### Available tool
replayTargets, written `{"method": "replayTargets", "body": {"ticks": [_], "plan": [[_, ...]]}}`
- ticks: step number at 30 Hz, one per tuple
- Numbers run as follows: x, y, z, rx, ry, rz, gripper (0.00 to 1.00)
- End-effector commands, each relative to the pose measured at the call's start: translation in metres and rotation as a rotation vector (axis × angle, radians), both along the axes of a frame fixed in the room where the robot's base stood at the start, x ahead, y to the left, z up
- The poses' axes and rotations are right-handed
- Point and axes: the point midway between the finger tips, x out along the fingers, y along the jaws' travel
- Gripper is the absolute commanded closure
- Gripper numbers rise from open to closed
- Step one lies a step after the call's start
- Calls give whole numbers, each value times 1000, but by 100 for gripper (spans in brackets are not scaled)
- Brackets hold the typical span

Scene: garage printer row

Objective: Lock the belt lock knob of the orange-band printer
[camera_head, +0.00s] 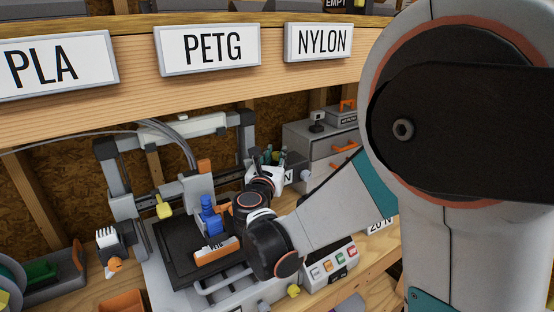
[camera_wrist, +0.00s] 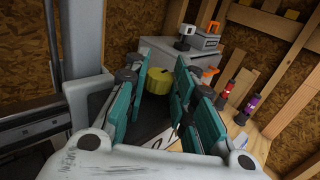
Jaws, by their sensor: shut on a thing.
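The printer (camera_head: 182,240) stands on the bench in the head view, with a grey frame, a dark bed and orange parts. In the wrist view a yellow ribbed knob (camera_wrist: 159,82) sits between the teal fingers of my gripper (camera_wrist: 158,74). The fingers are shut on the knob, one on each side, and hide parts of it. In the head view my gripper (camera_head: 264,174) is at the right side of the printer frame. The gripped knob is hidden there, so I cannot read its turn.
A grey drawer cabinet (camera_head: 304,137) with orange handles stands behind, right of the printer. A button box (camera_head: 330,266) stands at the front right. A wooden shelf beam (camera_head: 135,75) with PLA, PETG and NYLON signs crosses above. Small bottles (camera_wrist: 243,110) stand at right.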

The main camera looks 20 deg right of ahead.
Motion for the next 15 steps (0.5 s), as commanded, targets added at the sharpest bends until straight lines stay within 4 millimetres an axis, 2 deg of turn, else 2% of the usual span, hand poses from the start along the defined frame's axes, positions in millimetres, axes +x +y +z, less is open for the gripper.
{"method": "replayTargets", "body": {"ticks": [6,15], "plan": [[3,3,0,0,-1,-124,100],[3,3,1,-1,0,-211,100]]}}
